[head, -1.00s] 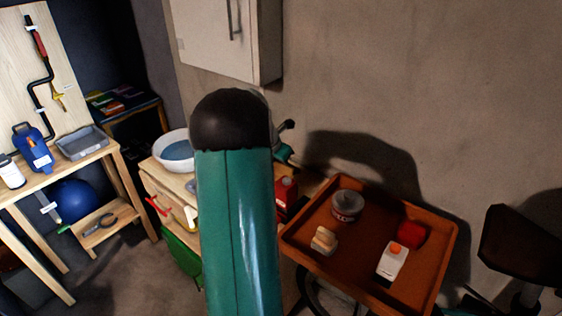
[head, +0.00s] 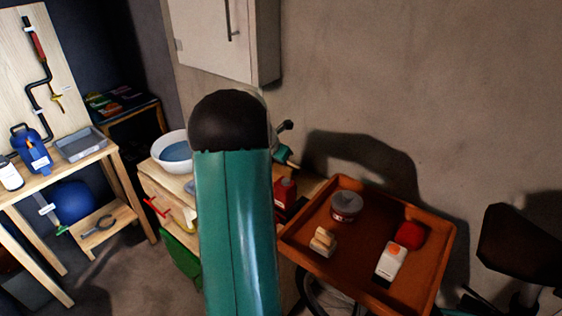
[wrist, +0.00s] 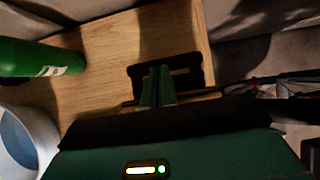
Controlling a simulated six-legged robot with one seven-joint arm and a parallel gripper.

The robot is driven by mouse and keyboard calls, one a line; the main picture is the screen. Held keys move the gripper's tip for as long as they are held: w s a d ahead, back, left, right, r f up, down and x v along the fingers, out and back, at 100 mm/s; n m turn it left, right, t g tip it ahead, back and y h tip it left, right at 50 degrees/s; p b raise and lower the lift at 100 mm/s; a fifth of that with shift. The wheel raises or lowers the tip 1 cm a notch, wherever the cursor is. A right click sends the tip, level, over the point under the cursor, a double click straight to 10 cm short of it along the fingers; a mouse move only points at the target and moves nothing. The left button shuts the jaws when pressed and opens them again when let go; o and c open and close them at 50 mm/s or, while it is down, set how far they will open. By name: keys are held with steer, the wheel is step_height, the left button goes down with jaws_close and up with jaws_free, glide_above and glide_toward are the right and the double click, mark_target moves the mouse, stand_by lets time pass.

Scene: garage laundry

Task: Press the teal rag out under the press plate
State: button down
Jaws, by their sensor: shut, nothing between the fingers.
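My gripper (wrist: 160,72) is shut and empty in the wrist view. Its two narrow green fingers lie together over a flat black piece (wrist: 198,70) near the end of a wooden worktop (wrist: 110,50). The black piece could be the press plate, but I cannot be sure. Whether the fingers touch it is unclear. I cannot make out the teal rag in either view. In the head view my own arm stands in front of the middle of the bench and hides much of its top.
A white bowl with blue inside (head: 160,161) stands on the bench; a green bottle (wrist: 40,58) lies left of the fingers. A red can (head: 284,193) is right of my arm. An orange tray (head: 372,270) with several items and a wall cabinet (head: 205,38) are nearby.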

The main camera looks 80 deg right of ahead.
steer(key=shift+s+d, duration=0.2)
steer(key=shift+s, duration=0.1)
stand_by(0.5)
